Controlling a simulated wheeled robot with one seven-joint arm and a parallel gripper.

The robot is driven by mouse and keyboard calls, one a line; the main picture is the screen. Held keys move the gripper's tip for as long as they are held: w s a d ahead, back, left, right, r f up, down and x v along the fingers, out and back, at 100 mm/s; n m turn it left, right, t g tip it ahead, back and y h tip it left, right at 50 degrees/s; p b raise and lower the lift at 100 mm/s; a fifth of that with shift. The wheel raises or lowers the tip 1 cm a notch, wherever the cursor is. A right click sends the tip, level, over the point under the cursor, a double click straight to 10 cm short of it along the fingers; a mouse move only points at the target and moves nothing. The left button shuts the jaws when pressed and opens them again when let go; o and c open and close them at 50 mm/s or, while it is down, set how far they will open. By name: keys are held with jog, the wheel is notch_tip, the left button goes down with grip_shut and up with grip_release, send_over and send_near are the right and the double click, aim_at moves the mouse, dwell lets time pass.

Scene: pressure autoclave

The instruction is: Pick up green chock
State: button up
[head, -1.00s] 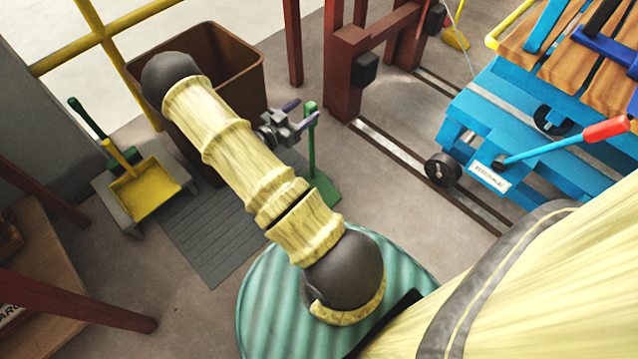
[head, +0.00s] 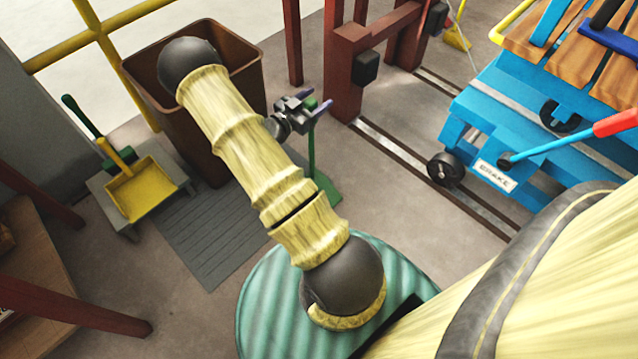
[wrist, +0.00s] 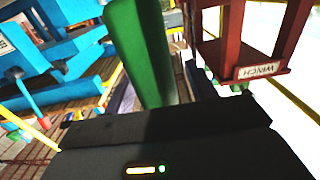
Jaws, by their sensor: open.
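The green chock (head: 312,155) stands on the floor with a tall thin upright handle and a flat base (head: 325,190). My gripper (head: 317,102) is at the top of the handle, and its purple-tipped fingers cover the handle's upper end in the head view. In the wrist view the green handle (wrist: 143,50) is large and close, in front of the dark gripper body. It appears between the two fingers, one on each side. The gripper (wrist: 165,95) is open. Whether a finger touches the handle I cannot tell.
A brown bin (head: 150,75) stands behind my arm. A yellow dustpan-like piece on a grey stand (head: 175,188) is at left. A blue cart (head: 515,130) on rails is at right, and a red frame (head: 343,75) stands behind the chock.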

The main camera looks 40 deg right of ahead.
grip_shut()
dwell(1.4)
